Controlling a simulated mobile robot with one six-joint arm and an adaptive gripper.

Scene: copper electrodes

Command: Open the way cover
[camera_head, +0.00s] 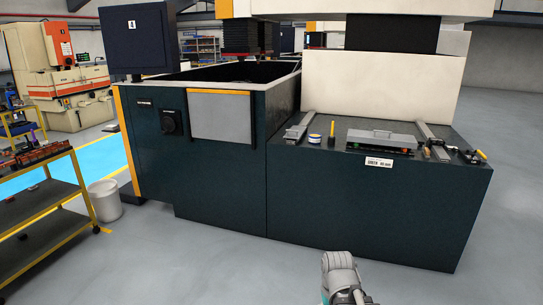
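A large dark teal machine (220,190) stands ahead. On the low block at its right, a flat grey cover with a handle-like bar (382,138) lies between two metal rails (432,140). A grey rectangular panel with a yellow top edge (220,116) is on the front of the tank at the left. No label tells which of these is the way cover; both look closed. Part of my arm (340,275) shows at the bottom edge, well in front of and apart from the machine. No gripper fingers can be made out.
A shelf cart with yellow posts (45,215) and a whitish bin (105,200) stand at the left. The grey floor before the machine is clear.

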